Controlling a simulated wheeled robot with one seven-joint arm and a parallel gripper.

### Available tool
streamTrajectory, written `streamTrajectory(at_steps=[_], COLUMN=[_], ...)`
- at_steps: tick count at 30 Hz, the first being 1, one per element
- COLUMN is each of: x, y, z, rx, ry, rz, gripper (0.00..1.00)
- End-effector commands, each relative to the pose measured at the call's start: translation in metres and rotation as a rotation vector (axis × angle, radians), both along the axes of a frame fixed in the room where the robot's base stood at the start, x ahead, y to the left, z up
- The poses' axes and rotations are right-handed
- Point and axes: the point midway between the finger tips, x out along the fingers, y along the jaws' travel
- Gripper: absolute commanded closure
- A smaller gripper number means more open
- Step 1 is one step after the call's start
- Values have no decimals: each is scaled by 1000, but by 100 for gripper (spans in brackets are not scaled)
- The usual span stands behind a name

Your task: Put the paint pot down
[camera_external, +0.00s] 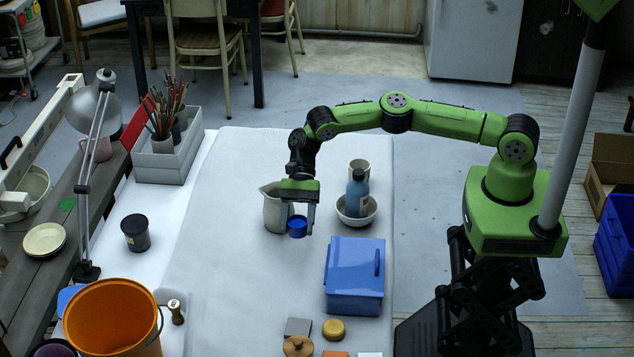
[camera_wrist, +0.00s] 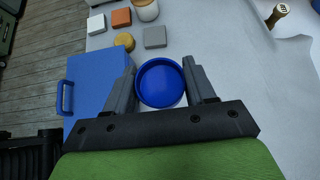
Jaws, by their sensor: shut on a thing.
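The blue paint pot (camera_external: 297,228) is between the fingers of my gripper (camera_external: 298,222), over the pale tabletop (camera_external: 230,255). In the wrist view the round blue pot (camera_wrist: 160,83) sits between the two grey fingertips of my gripper (camera_wrist: 160,80), its open top facing the camera. My gripper is shut on it. I cannot tell whether the pot's underside touches the table.
A grey pitcher (camera_external: 275,208) stands just left of and behind the pot. A white bowl (camera_external: 355,219) with a blue bottle (camera_external: 357,188) is to the right. A blue lidded box (camera_external: 354,275) is at the front right.

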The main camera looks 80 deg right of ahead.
Motion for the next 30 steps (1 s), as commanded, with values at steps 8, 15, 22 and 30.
streamTrajectory(at_steps=[8,15,22,30], x=[1,0,0,0], y=[0,1,0,0], z=[-57,-112,-153,-157], rx=[1,0,0,1], ry=[-2,-1,-3,-3], rz=[-1,-2,-3,-1], gripper=[81,81,81,81])
